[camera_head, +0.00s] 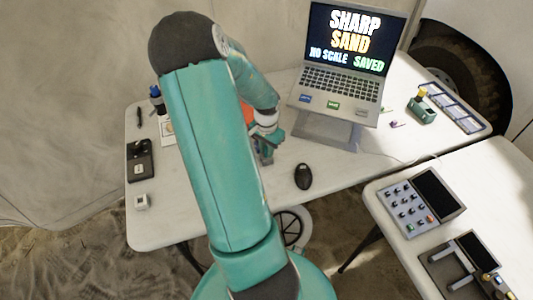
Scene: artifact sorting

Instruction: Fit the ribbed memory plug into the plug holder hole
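My gripper (266,156) is low over the left part of the far white table, beside my teal arm. Its fingers are small and partly hidden, so I cannot tell if they are open or shut or hold anything. A small green block (424,112) stands right of the laptop with a yellow piece at its top; it may be the plug holder, but no hole can be made out. A tiny purple piece (397,124) lies just left of it. I cannot make out ribs on any piece, so I cannot tell which is the ribbed memory plug.
A laptop (340,82) on a stand reads "SHARP SAND NO SCALE SAVED". A black mouse (303,176) lies right of my gripper. A blue-grey compartment tray (455,107) is at the far right. A button panel (415,203) stands on the near right table. A black device (140,160) lies far left.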

